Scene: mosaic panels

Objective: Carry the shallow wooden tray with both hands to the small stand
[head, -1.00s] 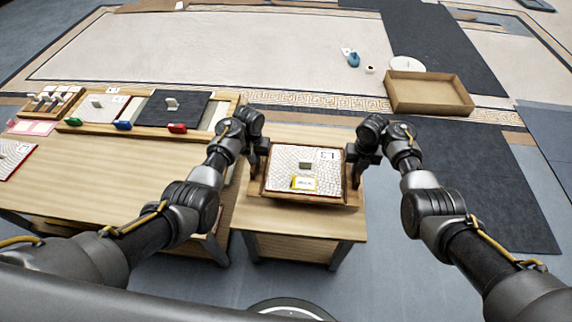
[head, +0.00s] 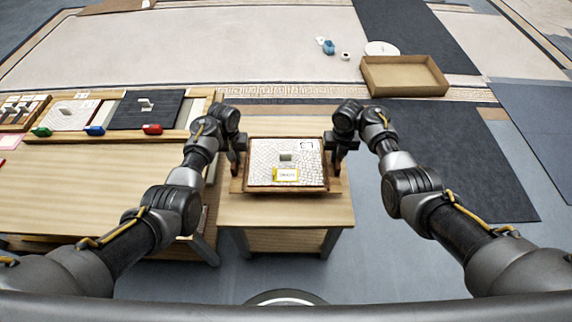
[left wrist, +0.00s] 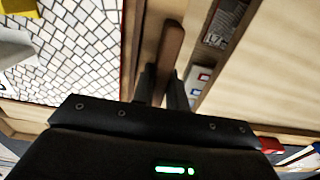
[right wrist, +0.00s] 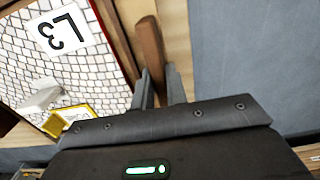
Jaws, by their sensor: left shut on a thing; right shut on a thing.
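The shallow wooden tray (head: 301,189) is between my two grippers in the head view, over the top of the small wooden stand (head: 284,211). I cannot tell whether it touches the top. A white mosaic panel (head: 262,163) marked L3 lies in it, with a grey block (head: 285,156) and a yellow-edged label (head: 286,175) on it. My left gripper (head: 235,170) is shut on the tray's left handle (left wrist: 171,48). My right gripper (head: 338,165) is shut on its right handle (right wrist: 150,45). The tray looks about level.
A long wooden table (head: 100,185) stands close at left, bearing a rack with panels and green, blue and red clips (head: 152,129). An open box (head: 405,77) lies on the floor at the back right. The floor right of the stand is clear.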

